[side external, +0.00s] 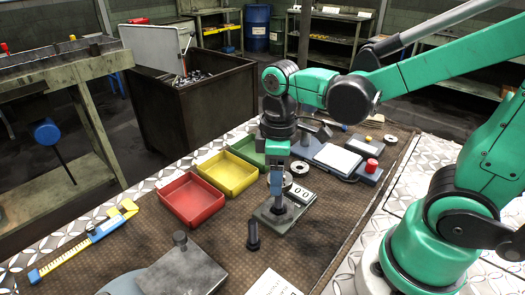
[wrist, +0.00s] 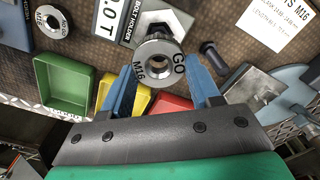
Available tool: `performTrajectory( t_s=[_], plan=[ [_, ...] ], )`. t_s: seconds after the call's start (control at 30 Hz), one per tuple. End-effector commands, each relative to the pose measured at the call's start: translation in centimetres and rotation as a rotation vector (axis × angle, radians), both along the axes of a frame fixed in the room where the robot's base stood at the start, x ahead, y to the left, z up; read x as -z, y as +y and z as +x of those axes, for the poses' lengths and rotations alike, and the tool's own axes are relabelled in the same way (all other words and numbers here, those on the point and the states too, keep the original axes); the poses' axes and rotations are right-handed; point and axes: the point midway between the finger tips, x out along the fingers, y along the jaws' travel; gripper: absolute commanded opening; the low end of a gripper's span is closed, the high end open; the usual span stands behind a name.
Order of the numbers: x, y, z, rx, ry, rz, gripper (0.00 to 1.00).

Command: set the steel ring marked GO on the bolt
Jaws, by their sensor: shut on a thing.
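The steel ring marked GO and M16 (wrist: 147,49) is held between the blue fingers of my gripper (wrist: 160,65) in the wrist view, its marked face toward the camera. In the side view my gripper (side external: 277,187) points down just above the bolt holder (side external: 268,216), a plate on the mat. A dark upright bolt (side external: 279,208) shows on the holder, right under my fingertips. I cannot tell whether the ring touches it. In the wrist view the ring covers part of the holder (wrist: 150,20), and the bolt there is hidden.
A loose bolt (side external: 253,237) stands left of the holder. Another steel ring (side external: 300,168) lies behind it. Red (side external: 191,202), yellow (side external: 228,176) and green (side external: 245,150) trays stand to the left. A caliper (side external: 85,240) and a grey block (side external: 180,272) lie nearer the front.

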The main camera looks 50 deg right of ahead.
Motion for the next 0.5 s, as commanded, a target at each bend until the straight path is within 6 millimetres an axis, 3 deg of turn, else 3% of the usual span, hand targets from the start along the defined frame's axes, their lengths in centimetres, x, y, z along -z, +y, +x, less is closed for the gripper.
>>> performTrajectory(
  t_s=[0.5],
  plan=[
    [0.52,0.0,0.02,0.0,0.0,0.0,0.0]
  ],
)
